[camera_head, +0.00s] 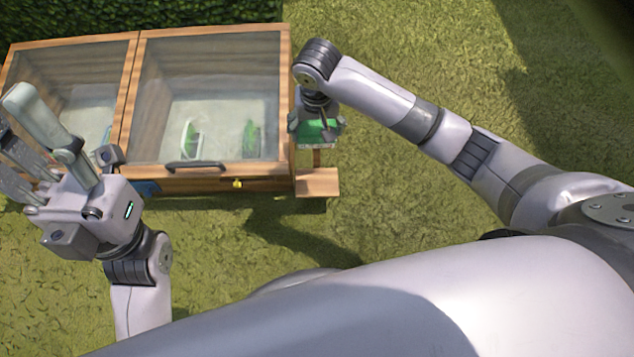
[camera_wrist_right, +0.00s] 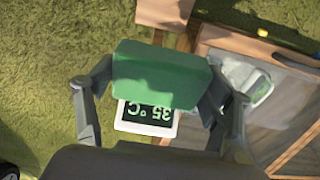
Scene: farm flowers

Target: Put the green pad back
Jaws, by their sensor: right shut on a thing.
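The green pad (camera_wrist_right: 162,75) sits between the two fingers of my right gripper (camera_wrist_right: 158,92) in the right wrist view. The fingers press on its two ends. In the head view the pad (camera_head: 317,132) shows below my right gripper (camera_head: 316,118), just right of the wooden glass-lidded box. A white display (camera_wrist_right: 147,117) reading 35 °C, upside down, shows partly behind the pad in the wrist view. I cannot tell whether the pad touches it. My left gripper (camera_head: 32,140) is open and empty, over the left front of the box.
The wooden box (camera_head: 292,100) has glass lids with a dark handle (camera_head: 195,166) and green items inside. A small wooden shelf (camera_head: 318,182) juts from its right side. A yellow knob (camera_head: 237,183) is on its front. Grass to the right is open; a hedge stands behind.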

